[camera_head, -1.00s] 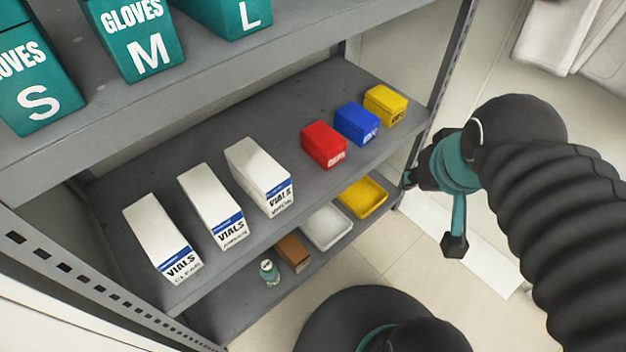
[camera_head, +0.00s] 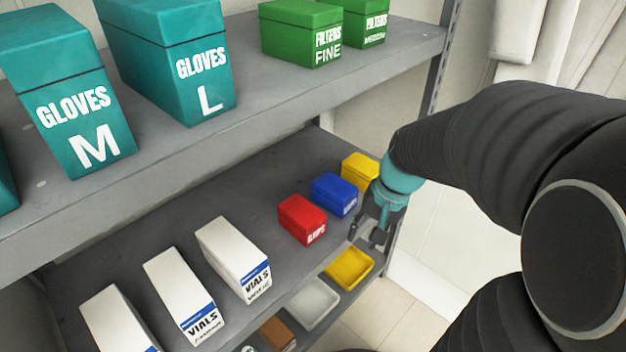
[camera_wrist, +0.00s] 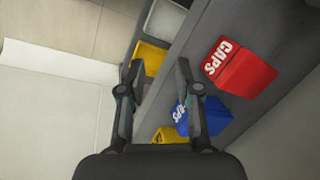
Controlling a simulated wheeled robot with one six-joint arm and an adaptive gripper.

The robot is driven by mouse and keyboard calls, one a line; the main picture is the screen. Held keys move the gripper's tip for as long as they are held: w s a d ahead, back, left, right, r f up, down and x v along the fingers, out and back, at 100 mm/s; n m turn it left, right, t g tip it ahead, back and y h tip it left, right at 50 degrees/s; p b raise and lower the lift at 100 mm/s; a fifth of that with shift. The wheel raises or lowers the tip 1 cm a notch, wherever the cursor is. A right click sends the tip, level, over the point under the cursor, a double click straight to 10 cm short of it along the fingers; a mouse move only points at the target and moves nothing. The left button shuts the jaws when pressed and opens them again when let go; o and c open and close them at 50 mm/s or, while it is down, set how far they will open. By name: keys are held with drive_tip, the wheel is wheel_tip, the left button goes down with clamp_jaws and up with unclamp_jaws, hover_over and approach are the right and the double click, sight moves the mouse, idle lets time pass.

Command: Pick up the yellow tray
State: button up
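The yellow tray (camera_head: 349,268) lies on the lower shelf, at its right end, beside a white tray. In the wrist view the yellow tray (camera_wrist: 150,58) shows partly, behind my left finger and the edge of the shelf above. My gripper (camera_head: 371,238) is in front of the middle shelf's right end, near the blue box and above the yellow tray in the picture. Its two fingers are spread apart in the wrist view (camera_wrist: 158,75), with nothing between them. It does not touch the tray.
On the middle shelf stand a red caps box (camera_head: 302,220), a blue box (camera_head: 335,195), a yellow box (camera_head: 360,170) and white vials boxes (camera_head: 233,258). The shelf upright (camera_head: 446,50) is close right. Open floor lies in front.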

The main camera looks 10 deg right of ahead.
drive_tip(key=w+d+f+m+y+b, duration=0.1)
drive_tip(key=w+d+f+m+y, duration=0.15)
drive_tip(key=f, duration=0.45)
drive_tip(key=w+d+f+m+y+b, duration=0.1)
drive_tip(key=w+d+f+m+y, duration=0.2)
drive_tip(key=f, duration=0.5)
drive_tip(key=w+d+f+m+y, duration=0.1)
drive_tip(key=d+f+m, duration=0.25)
drive_tip(key=f, duration=0.35)
drive_tip(key=m+t+h+b, duration=0.2)
drive_tip(key=m+t, duration=0.8)
drive_tip(key=m, duration=0.5)
approach(363, 253)
drive_tip(key=x, duration=0.5)
drive_tip(key=shift+w+d+f, duration=0.1)
drive_tip(key=shift+w+f, duration=0.05)
drive_tip(key=shift+f, duration=0.2)
drive_tip(key=shift+r+x, duration=0.15)
drive_tip(key=shift+x, duration=1.2)
drive_tip(key=shift+r+x, duration=0.15)
drive_tip(key=shift+x, duration=1.25)
clamp_jaws()
